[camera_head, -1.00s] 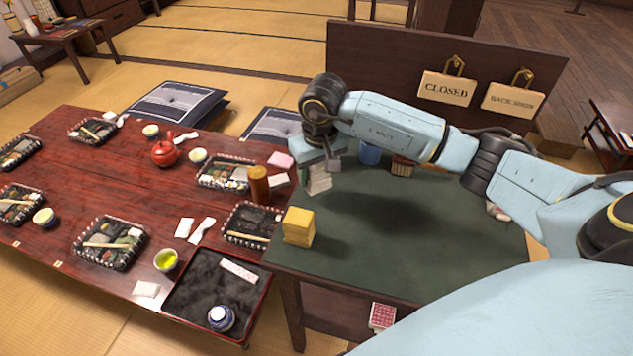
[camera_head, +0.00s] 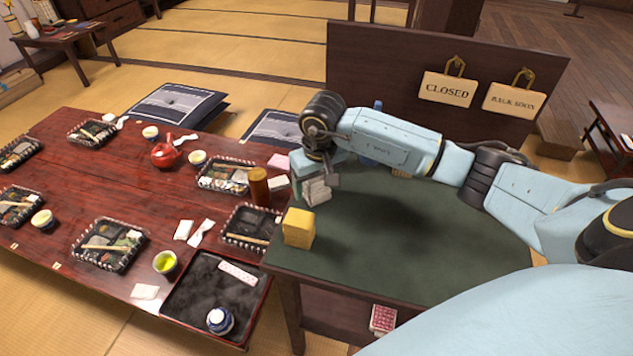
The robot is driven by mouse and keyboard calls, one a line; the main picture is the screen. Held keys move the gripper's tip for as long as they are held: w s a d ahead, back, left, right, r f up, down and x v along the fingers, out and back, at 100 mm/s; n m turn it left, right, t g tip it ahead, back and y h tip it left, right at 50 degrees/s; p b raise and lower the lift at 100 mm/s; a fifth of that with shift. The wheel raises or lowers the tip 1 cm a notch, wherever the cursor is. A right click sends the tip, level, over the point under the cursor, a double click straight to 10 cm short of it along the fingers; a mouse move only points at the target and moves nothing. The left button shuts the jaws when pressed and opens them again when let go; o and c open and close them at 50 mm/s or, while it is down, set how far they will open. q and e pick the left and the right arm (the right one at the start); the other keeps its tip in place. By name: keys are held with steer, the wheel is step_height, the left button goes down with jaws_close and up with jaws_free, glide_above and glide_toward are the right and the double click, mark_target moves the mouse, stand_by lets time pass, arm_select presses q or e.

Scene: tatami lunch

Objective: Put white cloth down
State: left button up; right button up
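The white cloth (camera_head: 316,192) is a small, pale folded block at the left part of the green-topped counter. My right gripper (camera_head: 315,182) points down over it, with its fingers on either side of the cloth, and appears shut on it. The cloth seems to be just above or at the counter top; I cannot tell whether its underside touches. My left gripper is not in view.
A yellow block (camera_head: 298,229) stands on the green counter (camera_head: 430,240) just in front of the cloth. A brown cylinder (camera_head: 259,186) stands on the red table at left. A board with signs (camera_head: 447,90) rises behind.

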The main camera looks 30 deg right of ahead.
mark_target(320, 179)
steer(key=shift+r, duration=0.2)
steer(key=r, duration=0.4)
steer(key=s+r+p, duration=0.1)
steer(key=r, duration=0.2)
steer(key=r+p, duration=0.1)
steer(key=r, duration=0.3)
steer(key=shift+s+r, duration=0.2)
steer(key=shift+r, duration=0.1)
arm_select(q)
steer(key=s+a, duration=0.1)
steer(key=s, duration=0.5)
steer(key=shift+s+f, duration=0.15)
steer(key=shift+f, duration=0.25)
arm_select(e)
steer(key=shift+r, duration=0.1)
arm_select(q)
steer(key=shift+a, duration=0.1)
